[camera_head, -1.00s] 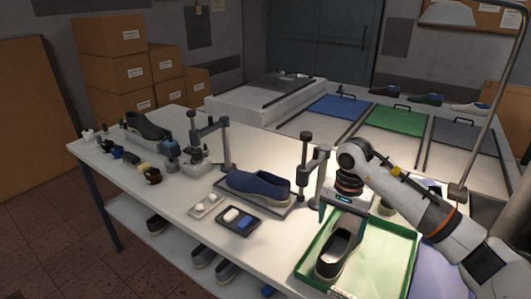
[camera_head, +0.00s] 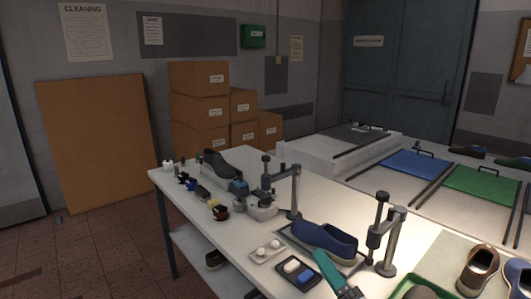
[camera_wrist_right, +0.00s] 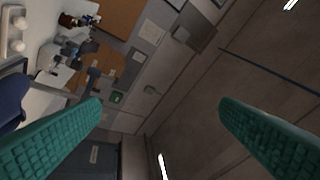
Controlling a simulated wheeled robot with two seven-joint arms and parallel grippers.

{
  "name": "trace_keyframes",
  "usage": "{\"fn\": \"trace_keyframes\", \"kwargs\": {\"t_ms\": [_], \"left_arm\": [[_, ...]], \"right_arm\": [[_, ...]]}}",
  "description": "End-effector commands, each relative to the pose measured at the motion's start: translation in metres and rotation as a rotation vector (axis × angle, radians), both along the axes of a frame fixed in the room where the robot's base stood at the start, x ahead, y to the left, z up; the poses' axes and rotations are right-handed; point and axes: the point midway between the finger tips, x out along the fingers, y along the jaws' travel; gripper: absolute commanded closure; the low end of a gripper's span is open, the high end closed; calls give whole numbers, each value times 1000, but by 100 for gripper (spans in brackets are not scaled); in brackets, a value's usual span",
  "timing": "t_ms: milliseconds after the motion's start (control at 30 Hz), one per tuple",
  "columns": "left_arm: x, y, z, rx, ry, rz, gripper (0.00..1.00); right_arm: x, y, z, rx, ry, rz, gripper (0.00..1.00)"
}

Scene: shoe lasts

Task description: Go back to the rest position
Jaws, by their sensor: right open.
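My right gripper shows in the head view only as a teal finger (camera_head: 335,274) at the bottom edge, in front of the blue shoe (camera_head: 325,238). In the right wrist view the two teal fingers of the right gripper (camera_wrist_right: 160,105) are wide apart with nothing between them. My left gripper is in neither view.
The white table (camera_head: 345,195) holds clamp stands (camera_head: 385,240), a small tray with a blue block (camera_head: 296,270) and a dark shoe (camera_head: 220,162). A green tray (camera_head: 435,285) and a brown shoe (camera_head: 478,268) are at right. Boxes (camera_head: 200,110) stand behind.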

Motion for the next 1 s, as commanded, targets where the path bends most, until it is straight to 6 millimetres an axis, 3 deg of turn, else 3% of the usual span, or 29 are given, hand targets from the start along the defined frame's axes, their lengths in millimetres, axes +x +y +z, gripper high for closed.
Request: {"fn": "trace_keyframes", "kwargs": {"t_ms": [167,333,400,533,700,867,1000], "left_arm": [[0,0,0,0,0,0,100],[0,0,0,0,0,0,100],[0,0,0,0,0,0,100],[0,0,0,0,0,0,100],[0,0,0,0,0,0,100],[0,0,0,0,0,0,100],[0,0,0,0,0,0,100]], "right_arm": [[-13,-65,-68,571,481,-243,15],[-67,-101,-158,1043,918,-510,15],[-96,-105,-187,1185,1060,-614,15],[-146,-105,-224,1373,1265,-783,15],[-204,-98,-251,1533,1466,-974,15],[-257,-88,-264,1637,1626,-1154,15],[-245,-87,-302,1625,1631,-1166,15]]}}
